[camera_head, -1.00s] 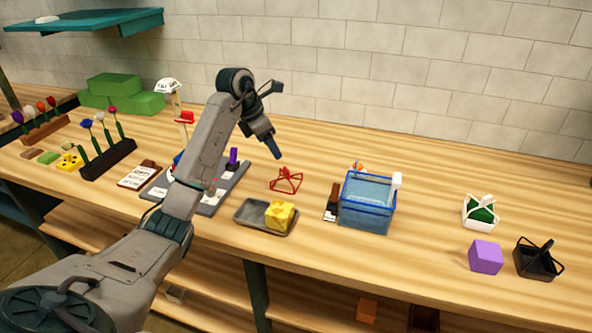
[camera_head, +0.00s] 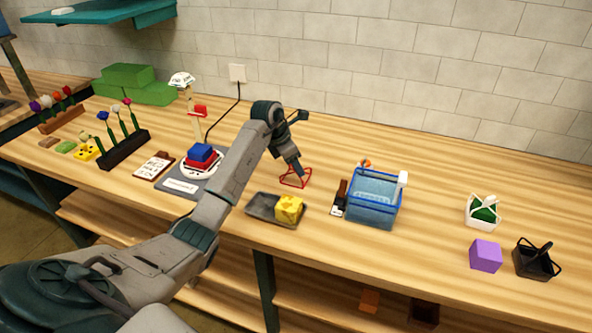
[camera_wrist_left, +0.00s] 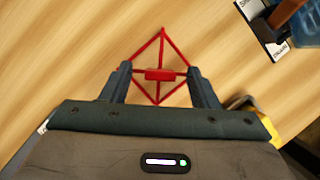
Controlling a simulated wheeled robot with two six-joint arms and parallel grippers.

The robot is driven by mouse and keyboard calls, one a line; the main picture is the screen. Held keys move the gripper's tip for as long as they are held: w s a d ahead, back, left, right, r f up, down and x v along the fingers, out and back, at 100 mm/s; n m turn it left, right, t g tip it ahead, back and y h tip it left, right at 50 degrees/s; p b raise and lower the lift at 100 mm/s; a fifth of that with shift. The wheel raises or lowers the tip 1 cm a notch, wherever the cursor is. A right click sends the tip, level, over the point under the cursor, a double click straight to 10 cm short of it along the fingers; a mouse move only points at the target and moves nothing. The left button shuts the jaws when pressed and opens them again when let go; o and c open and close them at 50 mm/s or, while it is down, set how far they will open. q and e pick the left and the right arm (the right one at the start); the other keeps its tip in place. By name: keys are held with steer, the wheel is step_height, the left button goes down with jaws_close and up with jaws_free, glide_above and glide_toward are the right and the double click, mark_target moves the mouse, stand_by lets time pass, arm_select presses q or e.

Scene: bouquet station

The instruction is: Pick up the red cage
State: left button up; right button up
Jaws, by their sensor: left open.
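The red cage (camera_head: 295,177) is a small open frame of thin red bars standing on the wooden counter, behind the grey tray. My left gripper (camera_head: 297,168) is over it in the head view, its fingers partly covering the cage. In the left wrist view, the red cage (camera_wrist_left: 160,73) has a small red block at its top centre. My left gripper (camera_wrist_left: 160,75) is open there, with one finger on each side of that block. I cannot tell whether the fingers touch the bars. My right gripper is not in view.
A grey tray (camera_head: 262,209) with a yellow block (camera_head: 289,208) sits just in front of the cage. A blue basket (camera_head: 372,212) stands to the right. A scale with stacked red and blue blocks (camera_head: 203,157) is at left. Counter behind the cage is clear.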

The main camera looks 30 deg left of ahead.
arm_select(q)
steer(key=c, duration=1)
steer(key=shift+c, duration=0.2)
